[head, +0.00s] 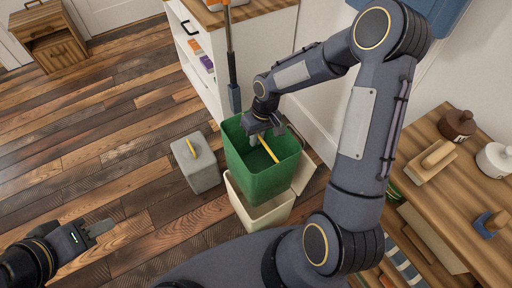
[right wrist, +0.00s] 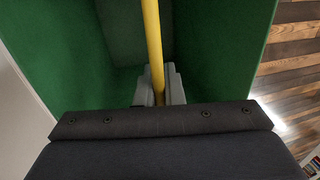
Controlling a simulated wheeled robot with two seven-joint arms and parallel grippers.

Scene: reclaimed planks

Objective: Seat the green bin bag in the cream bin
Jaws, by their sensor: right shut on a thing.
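The green bin bag (head: 262,178), an open-topped box shape with a yellow handle bar (head: 268,150), is at the cream bin (head: 262,214). My right gripper (head: 266,136) is shut on the handle; the right wrist view shows its grey fingers (right wrist: 160,88) around the yellow bar. The bag's walls stand well above the bin's rim, and its lower end overlaps the bin's opening. I cannot tell how far inside it is. A cream lid flap shows at the bin's right. My left gripper (head: 100,228) is empty at lower left, away from the bin; its finger gap is unclear.
A grey box with a yellow handle (head: 195,163) stands on the plank floor left of the bin. A white shelf unit (head: 205,65) and a dark upright pole (head: 233,75) are behind. A wooden bench (head: 465,190) with jars and a brush is at right. Floor at left is clear.

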